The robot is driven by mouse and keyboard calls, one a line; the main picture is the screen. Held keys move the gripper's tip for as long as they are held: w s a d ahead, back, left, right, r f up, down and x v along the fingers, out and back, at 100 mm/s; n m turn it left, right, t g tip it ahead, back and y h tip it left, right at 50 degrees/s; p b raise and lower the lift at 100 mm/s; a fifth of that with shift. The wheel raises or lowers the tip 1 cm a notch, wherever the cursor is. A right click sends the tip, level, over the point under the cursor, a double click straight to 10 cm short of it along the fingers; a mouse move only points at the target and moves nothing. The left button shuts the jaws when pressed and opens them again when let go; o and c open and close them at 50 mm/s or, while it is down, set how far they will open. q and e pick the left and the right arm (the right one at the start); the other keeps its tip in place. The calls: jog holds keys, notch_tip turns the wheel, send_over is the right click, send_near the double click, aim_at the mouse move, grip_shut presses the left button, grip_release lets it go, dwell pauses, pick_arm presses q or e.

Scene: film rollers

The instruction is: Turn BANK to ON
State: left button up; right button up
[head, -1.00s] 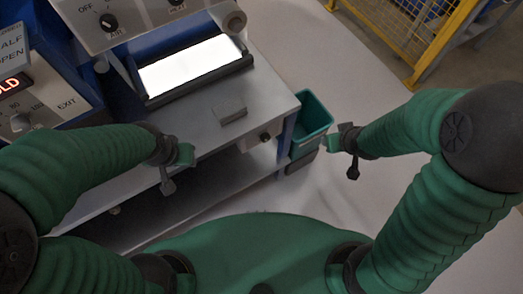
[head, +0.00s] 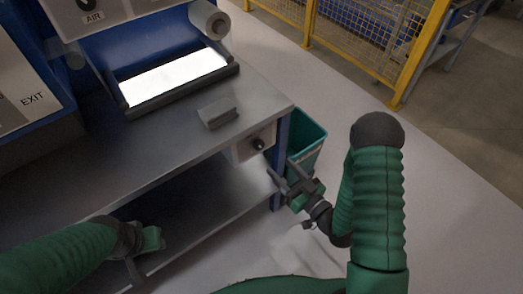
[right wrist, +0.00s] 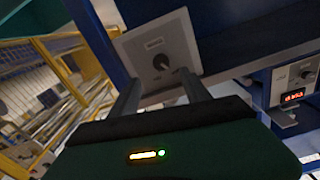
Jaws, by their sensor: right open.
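A small grey panel (head: 250,147) with a round black knob (head: 258,144) sits under the right front corner of the grey workbench. In the right wrist view the same panel (right wrist: 179,42) and dark knob (right wrist: 161,62) lie just ahead of the fingers. The panel's label is too blurred to read, and I cannot tell the knob's setting. My right gripper (head: 277,178) is open and empty, just in front of and below the knob; in the right wrist view its fingers (right wrist: 160,88) stand apart with the knob between and beyond them. My left gripper (head: 143,258) hangs low before the bench.
The workbench (head: 170,140) carries a small grey block (head: 218,113) and a bright lit panel (head: 175,77). A teal bin (head: 306,145) stands close beside the right gripper. A yellow mesh fence (head: 355,45) is at the back right, with clear floor before it.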

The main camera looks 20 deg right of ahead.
aim_at(261, 148)
jog(key=b+x, duration=0.1)
jog(key=x, duration=0.9)
jog(key=shift+w+a, duration=0.15)
jog(key=shift+w, duration=0.05)
grip_shut()
